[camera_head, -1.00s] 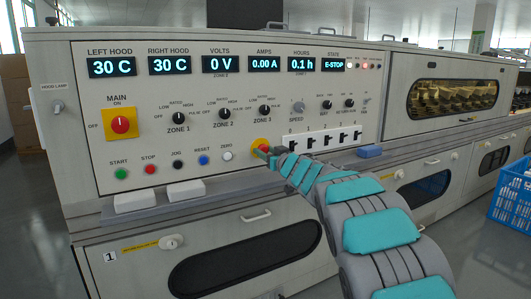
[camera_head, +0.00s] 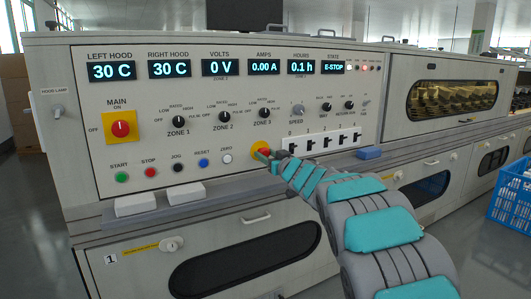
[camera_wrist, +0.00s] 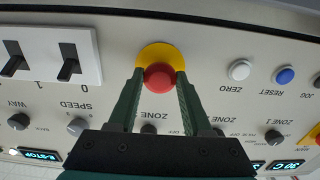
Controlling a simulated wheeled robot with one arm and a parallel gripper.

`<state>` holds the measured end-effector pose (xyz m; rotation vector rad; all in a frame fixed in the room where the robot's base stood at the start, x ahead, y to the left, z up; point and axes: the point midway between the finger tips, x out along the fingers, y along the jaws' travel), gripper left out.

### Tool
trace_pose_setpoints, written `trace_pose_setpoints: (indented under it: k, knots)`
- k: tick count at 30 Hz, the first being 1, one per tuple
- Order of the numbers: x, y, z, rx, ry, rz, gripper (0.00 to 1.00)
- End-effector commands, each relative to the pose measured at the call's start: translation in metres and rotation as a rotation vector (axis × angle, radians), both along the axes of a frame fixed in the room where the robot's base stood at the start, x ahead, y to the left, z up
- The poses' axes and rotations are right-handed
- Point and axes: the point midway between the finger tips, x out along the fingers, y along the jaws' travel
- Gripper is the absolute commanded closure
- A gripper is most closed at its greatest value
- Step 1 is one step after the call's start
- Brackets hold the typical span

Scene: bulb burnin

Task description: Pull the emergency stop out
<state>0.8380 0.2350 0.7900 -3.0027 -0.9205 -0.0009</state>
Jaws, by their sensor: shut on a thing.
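The emergency stop is a red mushroom button on a yellow round plate (camera_head: 259,148), low on the grey control panel, right of the white ZERO button. In the wrist view, which is upside down, the red button (camera_wrist: 159,77) sits between the two green fingers of my gripper (camera_wrist: 160,85). The fingers are shut on its sides, in front of the yellow plate. In the head view my gripper (camera_head: 268,155) reaches the button from the right and hides part of it. The STATE display (camera_head: 333,67) reads E-STOP.
The ZERO button (camera_head: 227,157) is left of the emergency stop. The zone knobs sit above. A ledge with white blocks (camera_head: 135,204) runs below the panel. A blue crate (camera_head: 510,197) stands far right.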

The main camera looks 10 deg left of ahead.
Motion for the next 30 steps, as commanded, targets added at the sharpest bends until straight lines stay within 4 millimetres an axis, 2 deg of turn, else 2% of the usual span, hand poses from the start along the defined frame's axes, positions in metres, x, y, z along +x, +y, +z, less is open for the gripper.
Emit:
trace_pose_setpoints:
  k: [7,8,15,24,30]
  knots:
    - [-0.0006,-0.0005,-0.0027,-0.003,0.003,0.000,1.00]
    - [-0.0006,-0.0005,-0.0028,-0.004,0.002,0.000,0.47]
    - [-0.0005,-0.0006,-0.0019,-0.003,0.002,-0.001,0.20]
    - [-0.0009,-0.0008,-0.0013,-0.002,0.001,-0.001,0.19]
    - [-0.0079,-0.0060,-0.0012,-0.002,0.002,-0.002,0.19]
